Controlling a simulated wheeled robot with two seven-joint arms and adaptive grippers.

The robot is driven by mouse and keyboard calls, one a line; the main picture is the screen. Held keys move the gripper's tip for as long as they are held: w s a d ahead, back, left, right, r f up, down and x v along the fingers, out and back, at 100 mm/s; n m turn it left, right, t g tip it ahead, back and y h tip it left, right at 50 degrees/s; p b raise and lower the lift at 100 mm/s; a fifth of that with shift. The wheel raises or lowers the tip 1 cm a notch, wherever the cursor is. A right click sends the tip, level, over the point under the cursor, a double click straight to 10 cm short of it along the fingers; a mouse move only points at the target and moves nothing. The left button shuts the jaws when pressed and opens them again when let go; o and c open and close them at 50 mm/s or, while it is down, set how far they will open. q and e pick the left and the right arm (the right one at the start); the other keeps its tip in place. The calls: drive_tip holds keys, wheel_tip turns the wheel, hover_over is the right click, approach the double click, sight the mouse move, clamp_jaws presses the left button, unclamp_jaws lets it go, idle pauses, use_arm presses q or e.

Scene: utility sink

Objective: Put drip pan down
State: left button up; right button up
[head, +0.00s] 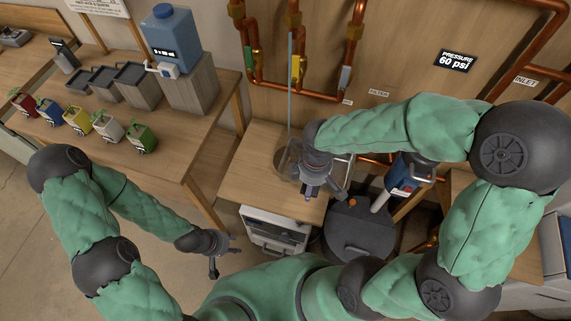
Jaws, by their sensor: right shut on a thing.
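The drip pan (282,164) looks like a see-through grey container over the small wooden table, beneath the pipes. My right gripper (318,191) is at its right side and shut on it. The gripper and wrist hide the pan's right part. I cannot tell whether the pan's base touches the tabletop. My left gripper (222,258) is empty and open, low over the floor left of the small table, away from the pan.
A thin pale-blue vertical streak (290,85) runs down to the pan. Copper pipes (250,60) with coloured valve handles line the wall. The small table (250,180) is bare left of the pan. A dark round-topped drum (358,228) stands right. The left bench (175,125) holds a blue tank, bins and small pots.

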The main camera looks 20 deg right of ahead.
drive_tip(key=w+a+f, duration=0.1)
drive_tip(key=w, duration=0.1)
drive_tip(key=w+a+f+b, duration=0.1)
drive_tip(key=w+f, duration=0.1)
drive_tip(key=w, duration=0.1)
drive_tip(key=w+a+f+b, duration=0.1)
drive_tip(key=w, duration=0.2)
drive_tip(key=shift+w+a+f, duration=0.2)
drive_tip(key=shift+w+a, duration=0.05)
drive_tip(key=shift+a, duration=0.05)
drive_tip(key=w+f, duration=0.1)
drive_tip(key=f, duration=0.1)
drive_tip(key=w+a+f+b, duration=0.1)
drive_tip(key=w+f, duration=0.1)
drive_tip(key=shift+w+a+f, duration=0.15)
drive_tip(key=shift+w+f, duration=0.1)
drive_tip(key=shift+w+a+f+b, duration=0.2)
drive_tip(key=shift+w+f+b, duration=0.15)
drive_tip(key=shift+f, duration=0.15)
drive_tip(key=shift+f+b, duration=0.5)
drive_tip(key=shift+f, duration=0.95)
drive_tip(key=shift+f, duration=0.1)
drive_tip(key=o, duration=1.6)
drive_tip(key=shift+o, duration=0.2)
